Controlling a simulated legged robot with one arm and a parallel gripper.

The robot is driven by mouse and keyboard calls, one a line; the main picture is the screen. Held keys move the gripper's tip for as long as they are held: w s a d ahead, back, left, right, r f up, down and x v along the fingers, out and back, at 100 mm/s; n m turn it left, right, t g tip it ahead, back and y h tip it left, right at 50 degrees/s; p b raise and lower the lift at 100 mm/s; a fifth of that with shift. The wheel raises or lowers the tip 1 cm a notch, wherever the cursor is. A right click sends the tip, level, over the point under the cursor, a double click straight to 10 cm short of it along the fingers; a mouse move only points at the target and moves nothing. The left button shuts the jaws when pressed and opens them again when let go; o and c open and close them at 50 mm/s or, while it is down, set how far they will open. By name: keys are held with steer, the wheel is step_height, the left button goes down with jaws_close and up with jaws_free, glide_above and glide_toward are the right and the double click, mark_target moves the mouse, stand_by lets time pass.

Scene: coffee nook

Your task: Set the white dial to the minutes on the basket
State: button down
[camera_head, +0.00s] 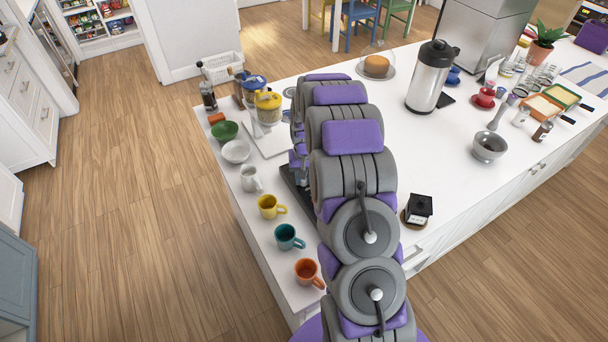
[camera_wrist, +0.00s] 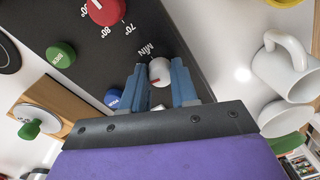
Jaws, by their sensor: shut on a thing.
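The white dial (camera_wrist: 160,71) sits on a black panel (camera_wrist: 128,48) beside the printed word MIN in the wrist view. It has a red pointer mark. My gripper (camera_wrist: 160,82) has its two blue-grey fingers closed against opposite sides of the dial. No number scale around the dial is readable. In the head view my arm hides the dial and my gripper, and only an edge of the black panel (camera_head: 290,190) shows. A white wire basket (camera_head: 222,69) stands beyond the counter's far left end; no minutes are readable on it.
On the panel, a red dial (camera_wrist: 104,11), a green dial (camera_wrist: 61,55) and a blue dial (camera_wrist: 114,98) are near the fingers. Several mugs line the counter's left edge, including an orange one (camera_head: 307,271).

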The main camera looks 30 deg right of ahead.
steer(key=m, duration=0.2)
steer(key=m+p, duration=0.1)
steer(key=shift+w+r+m, duration=0.2)
steer(key=shift+m, duration=0.2)
steer(key=m+p, duration=0.1)
steer(key=m, duration=0.3)
steer(key=shift+m, duration=0.3)
steer(key=m, duration=0.4)
steer(key=shift+w+p, duration=0.1)
steer(key=shift+p, duration=0.3)
steer(key=shift+a+m+h, duration=0.1)
steer(key=shift+m+h, duration=0.2)
steer(key=shift+m, duration=1.5)
steer(key=c, duration=0.9)
jaws_free()
steer(key=shift+f, duration=0.15)
steer(key=shift+o, duration=0.2)
